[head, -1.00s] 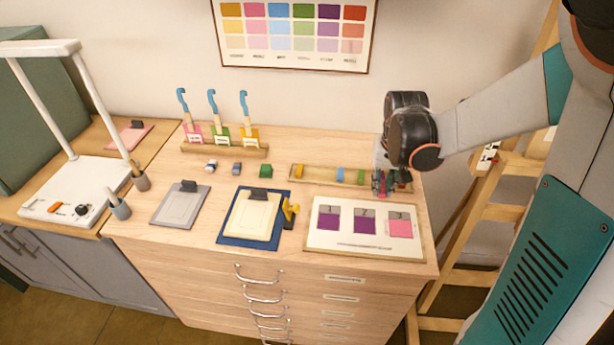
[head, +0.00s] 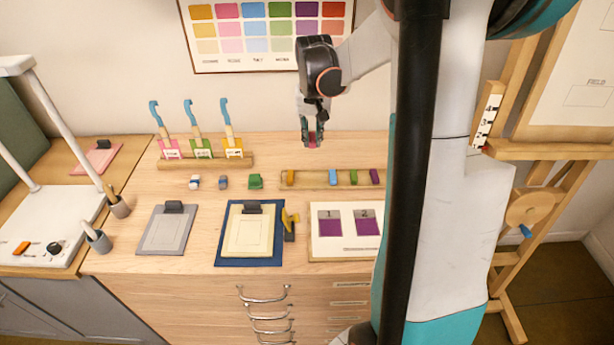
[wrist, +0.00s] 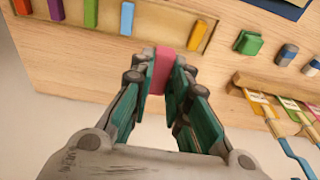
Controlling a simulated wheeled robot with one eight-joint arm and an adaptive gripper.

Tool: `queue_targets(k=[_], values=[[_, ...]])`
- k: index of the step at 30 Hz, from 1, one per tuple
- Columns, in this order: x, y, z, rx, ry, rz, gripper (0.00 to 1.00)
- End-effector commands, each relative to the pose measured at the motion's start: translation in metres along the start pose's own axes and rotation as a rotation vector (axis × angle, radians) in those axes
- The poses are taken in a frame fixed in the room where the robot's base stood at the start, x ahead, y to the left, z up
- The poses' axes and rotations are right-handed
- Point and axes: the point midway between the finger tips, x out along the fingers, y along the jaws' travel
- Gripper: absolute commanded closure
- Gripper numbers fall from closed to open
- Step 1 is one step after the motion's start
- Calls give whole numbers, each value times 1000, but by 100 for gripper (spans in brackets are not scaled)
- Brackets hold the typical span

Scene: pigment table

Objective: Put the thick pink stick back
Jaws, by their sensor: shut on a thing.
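My gripper (head: 312,143) is shut on the thick pink stick (wrist: 161,72) and holds it raised above the far side of the drawer-unit top. In the wrist view the stick stands between the teal-padded fingers (wrist: 162,85). The wooden stick rack (head: 311,181) lies below, apart from the stick. In it the ochre stick (wrist: 197,35) and the blue stick (wrist: 127,18) stand with a bare stretch between them. The green stick (wrist: 91,12), purple stick (wrist: 56,9) and orange-red stick (wrist: 22,7) follow. My arm hides the rack's right end in the head view.
A holder with blue-handled tools (head: 205,162) stands left of the rack. Small blocks, including a green one (head: 255,181), lie between. A clipboard on a blue mat (head: 232,258) and a swatch board (head: 345,249) lie in front. An easel (head: 550,150) stands right.

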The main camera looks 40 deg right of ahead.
Motion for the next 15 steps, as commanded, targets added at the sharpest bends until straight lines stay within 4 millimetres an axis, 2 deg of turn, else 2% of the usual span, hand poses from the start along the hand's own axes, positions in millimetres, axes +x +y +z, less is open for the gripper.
queue_targets(k=[1,9,15], values=[[17,0,2,-1,0,0,100],[78,0,12,-1,0,0,100],[97,0,15,-1,0,0,100]])
